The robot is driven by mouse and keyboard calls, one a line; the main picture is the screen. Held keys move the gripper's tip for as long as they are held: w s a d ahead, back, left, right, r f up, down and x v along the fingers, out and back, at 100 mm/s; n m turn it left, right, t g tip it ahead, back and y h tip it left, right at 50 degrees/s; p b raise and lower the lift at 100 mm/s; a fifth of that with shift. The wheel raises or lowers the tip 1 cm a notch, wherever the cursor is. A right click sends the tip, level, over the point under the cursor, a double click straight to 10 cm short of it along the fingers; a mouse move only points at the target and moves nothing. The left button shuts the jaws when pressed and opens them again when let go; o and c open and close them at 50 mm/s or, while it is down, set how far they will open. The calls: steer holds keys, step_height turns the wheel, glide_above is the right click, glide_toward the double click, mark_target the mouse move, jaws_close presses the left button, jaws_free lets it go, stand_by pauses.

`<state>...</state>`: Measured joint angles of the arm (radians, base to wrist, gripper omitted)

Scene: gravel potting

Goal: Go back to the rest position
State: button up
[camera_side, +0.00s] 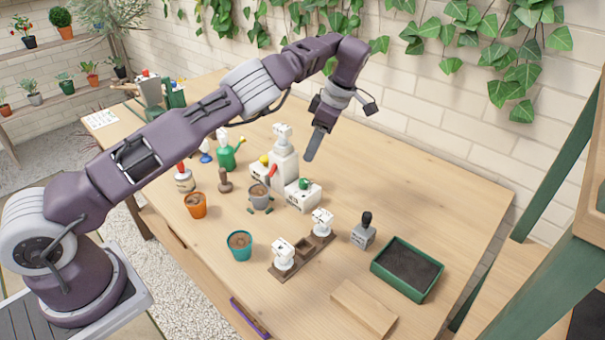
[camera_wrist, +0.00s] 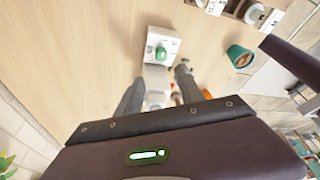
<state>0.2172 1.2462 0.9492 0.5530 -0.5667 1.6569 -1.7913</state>
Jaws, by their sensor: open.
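My gripper (camera_side: 312,150) hangs in the air above the back of the table, beside the top of a white machine (camera_side: 284,165). Its fingers point down, and nothing shows between them in the side view. In the wrist view my gripper's two grey fingers (camera_wrist: 158,88) stand apart, with part of the white machine visible between and beyond them. The machine has a white box with a green knob (camera_side: 303,184), which also shows in the wrist view (camera_wrist: 161,52). A grey pot (camera_side: 260,197) stands in front of the machine.
An orange pot (camera_side: 195,206) and a teal pot (camera_side: 239,246) stand near the table's front. A wooden rack (camera_side: 305,258) holds white-topped items. A green soil tray (camera_side: 407,270) and a wooden board (camera_side: 363,307) lie to the right. A green watering can (camera_side: 227,155) stands left. The table's back right is clear.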

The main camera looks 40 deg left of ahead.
steer(key=s+a+r+m+t+h, duration=0.1)
steer(key=s+r+m, duration=0.1)
steer(key=s+r, duration=0.35)
steer(key=s+r+m+t+h, duration=0.2)
steer(key=r, duration=0.6)
steer(key=s+a+r+m+t+h, duration=0.1)
steer(key=s+r+m, duration=0.25)
steer(key=r, duration=0.35)
steer(key=s+d+r+m+t, duration=0.1)
steer(key=s+d+r+m, duration=0.15)
steer(key=s, duration=0.35)
steer(key=s+d+r+m, duration=0.1)
steer(key=s+d+m, duration=0.15)
steer(key=s, duration=0.35)
steer(key=s+d+f+m+t, duration=0.1)
steer(key=s+f+m, duration=0.2)
steer(key=s+m, duration=0.2)
steer(key=s+d+f+m+t, duration=0.1)
steer(key=s+f+m, duration=0.2)
steer(key=s, duration=0.7)
steer(key=m, duration=0.2)
steer(key=shift+s+d+f+m+t+y, duration=0.2)
steer(key=shift+s+f+m+t+y, duration=0.1)
steer(key=shift+s+f+m+y, duration=0.1)
